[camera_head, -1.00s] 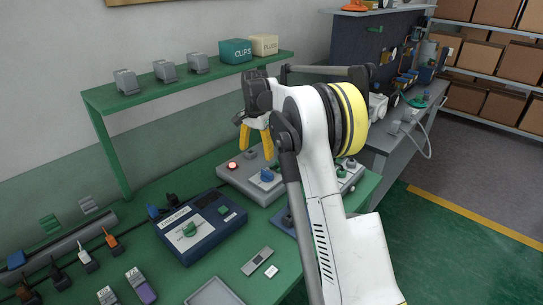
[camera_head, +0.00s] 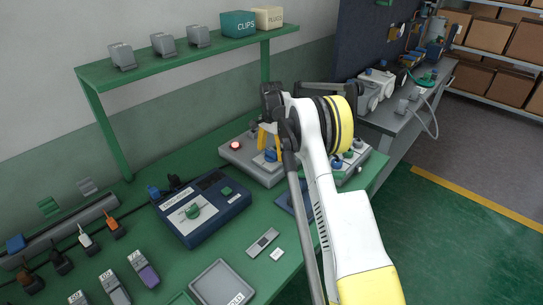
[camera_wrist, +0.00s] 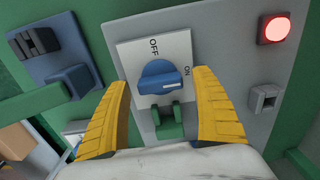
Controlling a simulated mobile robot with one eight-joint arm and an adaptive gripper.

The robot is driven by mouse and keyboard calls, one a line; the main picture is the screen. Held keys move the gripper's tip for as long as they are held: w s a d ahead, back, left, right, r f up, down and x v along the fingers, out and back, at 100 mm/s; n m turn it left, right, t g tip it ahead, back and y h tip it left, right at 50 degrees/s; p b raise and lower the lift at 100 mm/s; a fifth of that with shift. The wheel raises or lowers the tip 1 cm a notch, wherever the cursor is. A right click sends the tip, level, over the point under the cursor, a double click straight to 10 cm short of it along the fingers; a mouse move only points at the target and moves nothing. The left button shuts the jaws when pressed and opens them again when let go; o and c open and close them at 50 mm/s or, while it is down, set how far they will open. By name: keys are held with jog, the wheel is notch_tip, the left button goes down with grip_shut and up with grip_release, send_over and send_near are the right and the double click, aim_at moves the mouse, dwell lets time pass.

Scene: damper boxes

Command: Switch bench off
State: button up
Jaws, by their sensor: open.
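The grey bench panel (camera_head: 237,160) lies on the green bench. In the wrist view, a blue rotary knob (camera_wrist: 160,80) sits on a white plate (camera_wrist: 130,52) marked OFF at the top and ON at the right. Its pale pointer mark faces right, towards ON. A round red lamp (camera_wrist: 274,29) glows on the panel; it also shows in the head view (camera_head: 235,146). My gripper (camera_wrist: 162,79) is open, with a yellow finger on each side of the knob. I see gaps beside the knob; contact is not visible. In the head view, my gripper partly hides the panel.
A grey switch (camera_wrist: 265,98) is below the lamp, and a green part (camera_wrist: 169,124) is below the knob. A dark blue box with a green knob (camera_head: 203,210) stands left of the panel. A green shelf (camera_head: 185,55) runs above the bench.

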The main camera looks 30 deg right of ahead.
jog(key=shift+f, duration=0.2)
jog(key=shift+c, duration=0.2)
jog(key=c, duration=1.1)
jog(key=shift+c, duration=0.3)
